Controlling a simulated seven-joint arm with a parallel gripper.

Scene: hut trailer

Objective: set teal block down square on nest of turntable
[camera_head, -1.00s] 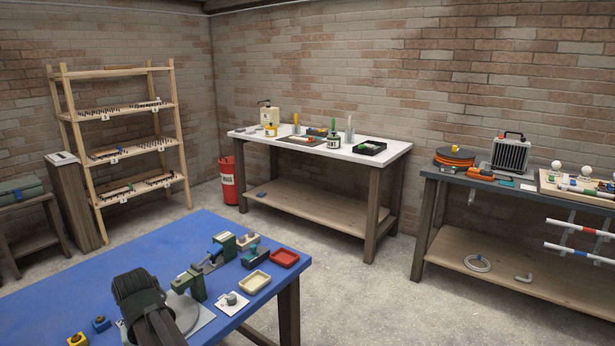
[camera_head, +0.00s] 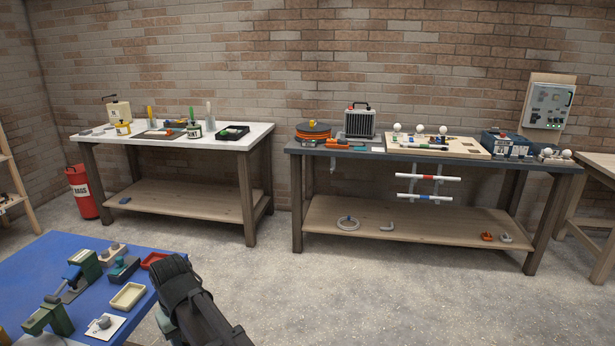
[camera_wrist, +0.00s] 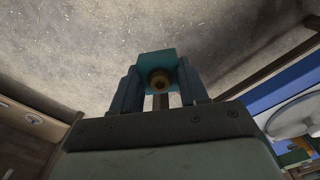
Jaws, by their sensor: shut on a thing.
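The teal block (camera_wrist: 157,60) shows in the wrist view between the two fingers of my gripper (camera_wrist: 159,82), which is shut on it. A round brass-coloured part shows on the block's near face. The block is in the air over the concrete floor, clear of any surface. A grey disc (camera_wrist: 297,113), which looks like the turntable, shows at the right edge of the wrist view on the blue table, well apart from the block. Its nest cannot be made out.
The blue table (camera_head: 95,262) at lower left carries a green clamp device (camera_head: 50,316), a cream tray (camera_head: 127,296), a red tray (camera_head: 154,260) and a white plate (camera_head: 98,328). A white-topped bench (camera_head: 225,144) and a grey-topped bench (camera_head: 470,160) stand behind. The floor between is clear.

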